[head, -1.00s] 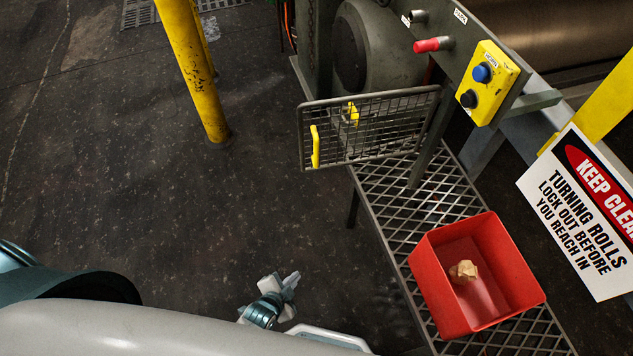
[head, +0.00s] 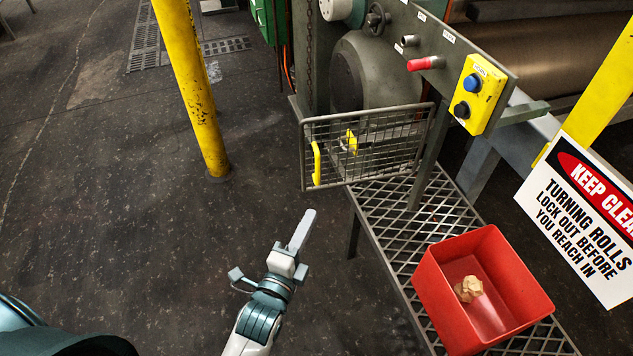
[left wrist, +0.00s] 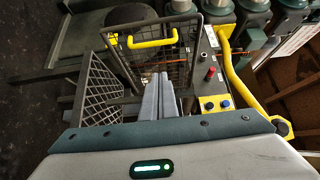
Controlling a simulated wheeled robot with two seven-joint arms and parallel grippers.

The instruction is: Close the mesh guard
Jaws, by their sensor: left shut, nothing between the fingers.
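The mesh guard (head: 375,147) is a grey framed wire panel with a yellow handle (head: 316,163) at its left edge. It stands swung out from the machine, over the far end of the grating shelf. A yellow piece (head: 351,141) shows through the mesh. My left gripper (head: 303,228) is shut and empty, apart from the guard, below and left of it, pointing up toward it. In the left wrist view the shut fingers (left wrist: 159,90) point toward the guard (left wrist: 175,62), and its yellow handle (left wrist: 152,40) lies beyond their tips. My right gripper is not in view.
A red bin (head: 433,288) with a crumpled tan lump (head: 468,289) sits on the grating shelf (head: 385,235). A yellow button box (head: 478,94) and red knob (head: 426,64) are right of the guard. A yellow post (head: 196,95) stands left. Floor between post and shelf is clear.

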